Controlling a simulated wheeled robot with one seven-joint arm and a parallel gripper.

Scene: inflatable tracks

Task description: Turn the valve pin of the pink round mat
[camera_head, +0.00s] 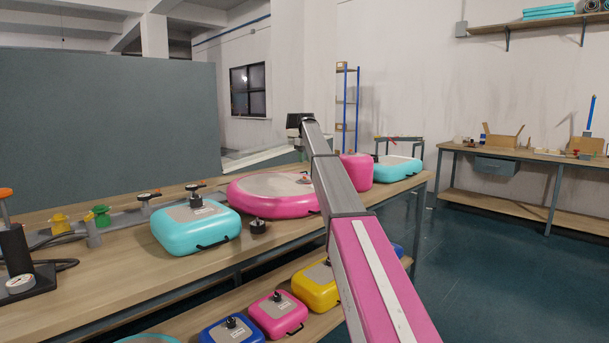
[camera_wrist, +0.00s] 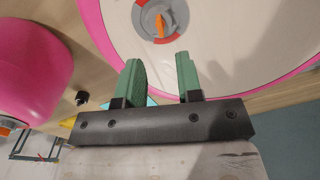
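The pink round mat (camera_head: 262,205) lies on the long wooden table in the head view, its right part hidden behind my arm. In the wrist view its white top (camera_wrist: 245,50) and pink side fill the upper right. Its grey round valve with red marks (camera_wrist: 141,26) is near the top edge, and the orange valve pin (camera_wrist: 159,27) stands out at its middle. My gripper (camera_wrist: 160,66) is open and empty, its two green fingers apart. In the picture, the pin lies above the gap between the fingertips, with no contact visible.
A pink cylinder (camera_head: 356,168) stands beyond my arm, with a turquoise mat (camera_head: 397,168) behind it. A turquoise square mat (camera_head: 193,234) and a black knob (camera_head: 258,227) lie nearer on the table. Smaller mats sit on the lower shelf. The floor at right is clear.

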